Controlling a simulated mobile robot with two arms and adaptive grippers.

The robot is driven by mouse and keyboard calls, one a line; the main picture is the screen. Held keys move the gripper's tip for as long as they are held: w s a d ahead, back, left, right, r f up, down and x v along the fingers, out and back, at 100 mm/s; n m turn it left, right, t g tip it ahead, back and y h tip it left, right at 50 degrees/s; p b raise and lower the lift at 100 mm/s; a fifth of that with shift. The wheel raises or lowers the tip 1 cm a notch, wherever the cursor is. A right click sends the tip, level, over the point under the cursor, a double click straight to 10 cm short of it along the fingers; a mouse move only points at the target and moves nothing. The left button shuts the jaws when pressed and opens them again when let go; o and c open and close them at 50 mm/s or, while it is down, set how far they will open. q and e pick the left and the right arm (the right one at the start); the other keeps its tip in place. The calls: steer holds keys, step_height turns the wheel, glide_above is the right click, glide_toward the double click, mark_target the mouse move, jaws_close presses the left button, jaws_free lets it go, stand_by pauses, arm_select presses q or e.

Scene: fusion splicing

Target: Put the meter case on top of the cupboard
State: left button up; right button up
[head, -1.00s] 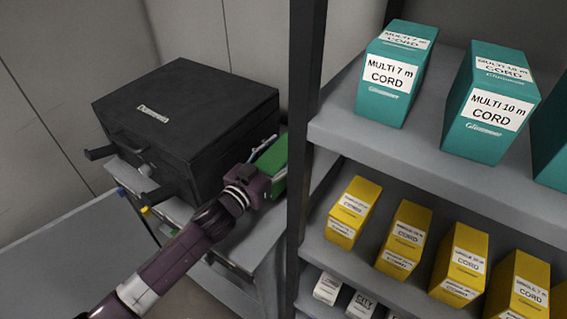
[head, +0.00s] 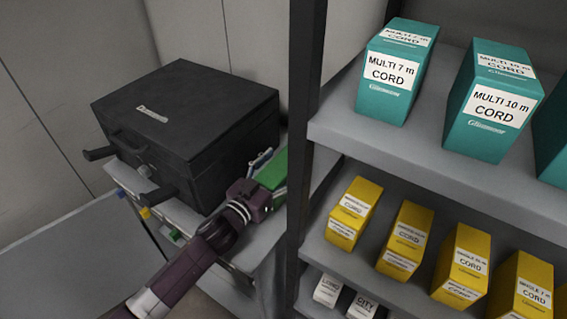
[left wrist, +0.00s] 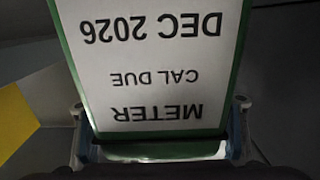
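The meter case (head: 273,169) is green, with a white label that reads METER CAL DUE DEC 2026 upside down in the left wrist view (left wrist: 150,60). My left gripper (head: 262,176) is shut on it, with a finger at each side of the case. The case is over the right part of the grey cupboard top (head: 250,222), between the black case and the shelf post. I cannot tell whether its underside touches the top. My right gripper is not in view.
A large black case (head: 190,125) with handles fills most of the cupboard top. A dark shelf post (head: 303,130) stands close to the right. Shelves hold teal boxes (head: 395,75) and yellow cord boxes (head: 355,212). A grey surface (head: 70,265) lies at the lower left.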

arm_select(q)
steer(key=shift+r, duration=0.15)
steer(key=v, duration=1.2)
steer(key=shift+b, duration=0.3)
